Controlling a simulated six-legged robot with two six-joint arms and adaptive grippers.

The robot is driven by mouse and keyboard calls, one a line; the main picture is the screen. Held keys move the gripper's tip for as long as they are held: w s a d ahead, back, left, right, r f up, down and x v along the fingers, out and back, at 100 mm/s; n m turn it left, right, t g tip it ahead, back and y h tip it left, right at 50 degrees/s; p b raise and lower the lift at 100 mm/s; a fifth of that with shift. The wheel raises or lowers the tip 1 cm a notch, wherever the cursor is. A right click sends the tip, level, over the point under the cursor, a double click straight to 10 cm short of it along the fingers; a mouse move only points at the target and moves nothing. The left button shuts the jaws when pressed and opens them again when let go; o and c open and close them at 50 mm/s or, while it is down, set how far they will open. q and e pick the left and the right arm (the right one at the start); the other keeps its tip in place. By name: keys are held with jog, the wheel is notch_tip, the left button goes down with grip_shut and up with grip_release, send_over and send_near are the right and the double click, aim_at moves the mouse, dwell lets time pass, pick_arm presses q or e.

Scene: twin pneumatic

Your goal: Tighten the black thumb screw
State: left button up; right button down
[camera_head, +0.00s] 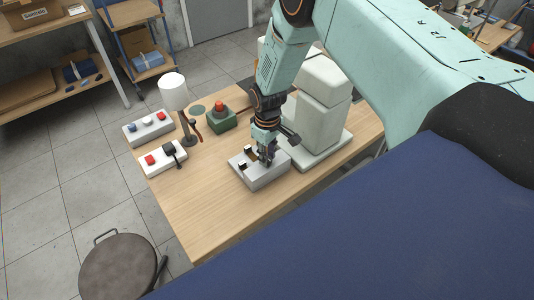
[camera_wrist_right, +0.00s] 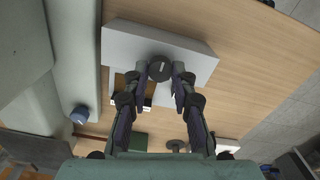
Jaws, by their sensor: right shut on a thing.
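The black thumb screw (camera_wrist_right: 160,71) shows as a round dark knob on top of a light grey block (camera_wrist_right: 125,39) in the wrist view. The tips of my right gripper (camera_wrist_right: 162,74) are shut on the knob, one finger on each side. In the head view my right gripper (camera_head: 266,157) points down over the same grey block (camera_head: 264,182) on the wooden table, and the fingers hide the screw there. Small black and brass-coloured parts (camera_head: 246,157) sit on the block beside the fingers. My left gripper is in neither view.
A pale machine (camera_head: 322,100) stands close behind the block. A green box with a red button (camera_head: 219,113), white button boxes (camera_head: 151,165) and a white lamp (camera_head: 173,92) stand at the table's far left. The front-left tabletop (camera_head: 205,215) is clear. A stool (camera_head: 122,265) stands beside the table.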

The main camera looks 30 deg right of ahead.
aim_at(268, 159)
jog(key=c, duration=1.5)
grip_release()
jog(key=shift+s+f, duration=0.2)
jog(key=shift+s, duration=0.1)
jog(key=o, duration=0.4)
jog(key=shift+w+r, duration=0.1)
jog(key=shift+w, duration=0.1)
jog(key=shift+r, duration=0.25)
notch_tip(268, 159, up, 12)
jog(key=shift+f, duration=0.25)
